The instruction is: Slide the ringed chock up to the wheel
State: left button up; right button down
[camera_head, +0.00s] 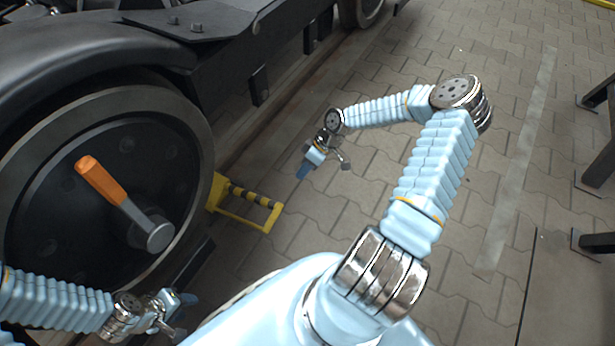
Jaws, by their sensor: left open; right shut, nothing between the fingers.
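The yellow chock (217,193) is on the ground just right of the large dark wheel (60,215). A yellow frame (262,223) with a black-and-yellow striped bar extends from the chock toward the right, making the ring. The chock's left side meets the wheel rim in the picture; I cannot tell whether they touch. My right gripper (304,171) is shut and empty, above the paving beyond the ring and up and right of it, apart from it. My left gripper (187,300) is open and empty at the lower left, near the wheel's lower right edge.
An orange-handled tool or lever (101,180) stands out from the wheel hub. The dark bogie frame (190,25) overhangs the upper left. Dark metal legs (598,170) stand at the right edge. The paving (350,205) right of the ring is clear.

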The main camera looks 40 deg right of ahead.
pick_arm(q)
jog(key=shift+d+f+b, duration=0.1)
jog(key=shift+f+b, duration=0.5)
jog(key=shift+f, duration=0.15)
pick_arm(e)
jog(key=a+f, duration=0.7)
jog(key=shift+s, duration=0.25)
